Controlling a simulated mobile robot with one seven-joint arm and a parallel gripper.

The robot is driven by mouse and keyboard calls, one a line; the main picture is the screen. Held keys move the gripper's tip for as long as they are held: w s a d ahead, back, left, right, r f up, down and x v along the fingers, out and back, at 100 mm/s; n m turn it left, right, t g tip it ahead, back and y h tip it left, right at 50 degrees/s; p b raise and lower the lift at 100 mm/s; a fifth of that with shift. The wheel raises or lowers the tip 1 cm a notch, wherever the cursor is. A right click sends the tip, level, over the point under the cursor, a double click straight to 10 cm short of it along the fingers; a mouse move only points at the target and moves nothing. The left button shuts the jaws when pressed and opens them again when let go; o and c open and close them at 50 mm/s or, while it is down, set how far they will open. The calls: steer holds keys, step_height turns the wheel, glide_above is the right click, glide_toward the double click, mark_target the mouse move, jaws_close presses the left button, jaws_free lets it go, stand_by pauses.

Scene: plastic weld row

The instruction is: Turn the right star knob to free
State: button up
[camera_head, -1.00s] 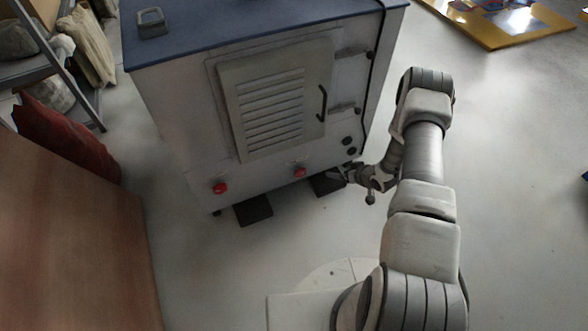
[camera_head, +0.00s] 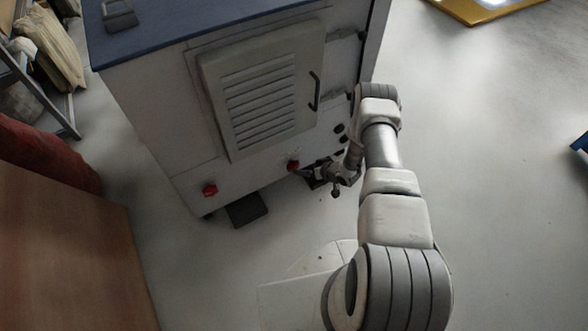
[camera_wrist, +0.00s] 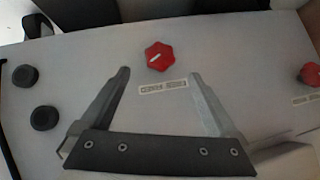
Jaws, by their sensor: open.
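The right star knob (camera_head: 293,165) is red and sits low on the white cabinet front, below the louvred panel. In the wrist view the same red knob (camera_wrist: 160,56) is near the top centre, with a slanted white mark on its face. A small label plate is beside it; its text is unreadable. My gripper (camera_wrist: 159,74) is open, its two fingers spread to either side of the knob's line. The knob appears beyond the fingertips and no contact shows. In the head view my gripper (camera_head: 308,174) is just right of the knob, partly hidden by its own wrist.
Another red star knob (camera_head: 210,190) is farther left on the cabinet; it shows at the wrist view's right edge (camera_wrist: 310,74). Two black round knobs (camera_head: 339,134) are to the right. A louvred panel (camera_head: 262,90) with a handle is above. Open floor lies right.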

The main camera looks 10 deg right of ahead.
mark_target(295, 166)
steer(key=b+x, duration=0.3)
steer(key=x, duration=0.5)
steer(key=shift+w+f, duration=0.15)
steer(key=shift+f, duration=0.15)
steer(key=shift+w+a+f+b, duration=0.35)
steer(key=shift+w+b, duration=0.05)
steer(key=shift+w, duration=0.1)
steer(key=c, duration=1.4)
steer(key=shift+o, duration=0.2)
